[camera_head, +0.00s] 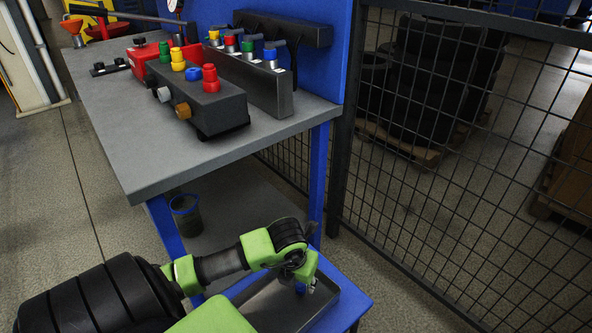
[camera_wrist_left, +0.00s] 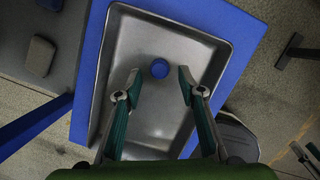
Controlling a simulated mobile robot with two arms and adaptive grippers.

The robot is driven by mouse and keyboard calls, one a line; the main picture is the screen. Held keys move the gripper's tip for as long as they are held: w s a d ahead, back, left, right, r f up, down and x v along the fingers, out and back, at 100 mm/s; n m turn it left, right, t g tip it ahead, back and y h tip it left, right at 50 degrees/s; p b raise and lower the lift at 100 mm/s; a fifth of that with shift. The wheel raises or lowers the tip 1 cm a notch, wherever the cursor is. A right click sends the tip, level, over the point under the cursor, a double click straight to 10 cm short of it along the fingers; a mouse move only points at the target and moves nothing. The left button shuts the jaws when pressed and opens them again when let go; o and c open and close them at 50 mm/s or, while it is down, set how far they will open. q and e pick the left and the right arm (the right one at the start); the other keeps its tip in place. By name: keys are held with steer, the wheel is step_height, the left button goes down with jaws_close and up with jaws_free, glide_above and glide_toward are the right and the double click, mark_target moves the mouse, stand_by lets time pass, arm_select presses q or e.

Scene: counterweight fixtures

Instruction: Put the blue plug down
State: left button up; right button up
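A round blue plug (camera_wrist_left: 160,68) is in the grey metal tray (camera_wrist_left: 142,28) in the left wrist view, seen from above. My left gripper (camera_wrist_left: 160,82) is open, with one finger on each side of the plug and a clear gap to both. In the head view my left gripper (camera_head: 301,282) hangs over the tray (camera_head: 330,291), pointing down. The gripper mostly hides the plug in that view. I cannot tell if the plug is upright or exactly how high the fingertips are above the tray floor.
The tray sits on a blue stand (camera_head: 360,303) beside the grey workbench (camera_head: 150,165). On the bench are a dark box (camera_head: 220,108) with coloured pegs and a rack (camera_head: 245,83) with coloured plugs. A wire mesh fence (camera_head: 450,200) stands on the right.

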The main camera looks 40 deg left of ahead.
arm_select(q)
steer(key=p+v, duration=0.1)
steer(key=v, duration=0.8)
steer(key=shift+r+p, duration=0.3)
steer(key=shift+r, duration=0.15)
arm_select(e)
step_height(320, 180, down, 6)
steer(key=s, duration=0.2)
steer(key=shift+f, duration=0.25)
arm_select(q)
steer(key=shift+s, duration=0.2)
arm_select(e)
steer(key=shift+d, duration=0.15)
